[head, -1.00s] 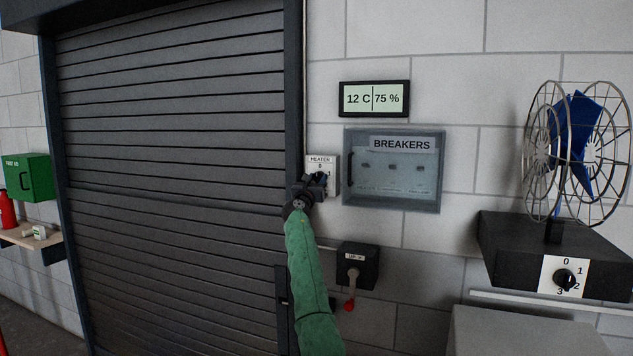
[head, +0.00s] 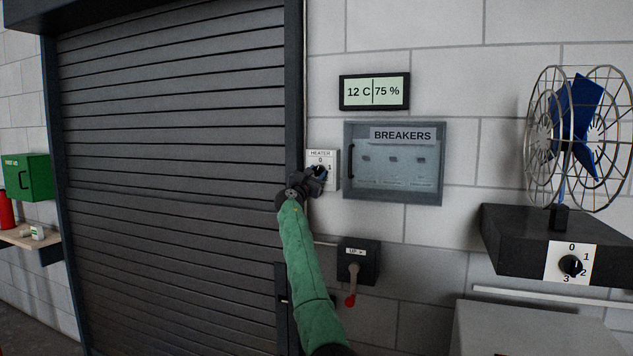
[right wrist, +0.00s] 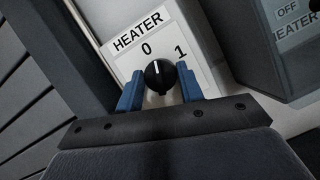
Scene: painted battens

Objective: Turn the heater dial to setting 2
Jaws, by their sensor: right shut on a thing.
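The heater dial (right wrist: 160,76) is a round black knob on a white plate marked HEATER (right wrist: 140,36), with 0 and 1 showing. Its white pointer mark faces roughly towards the 0. My right gripper (right wrist: 160,88) has its blue fingers on either side of the knob, shut on it. In the head view the heater plate (head: 321,157) is on the wall just right of the shutter, with my right gripper (head: 317,174) at its lower part. The lower part of the plate, with any further numbers, is hidden by the gripper. My left gripper is not in view.
A glass-fronted breaker box (head: 395,185) is close on the right of the heater. A display (head: 374,92) above it reads 12 C and 75 %. A lever box (head: 358,256) is below. A fan (head: 578,137) with its own dial stands at the right.

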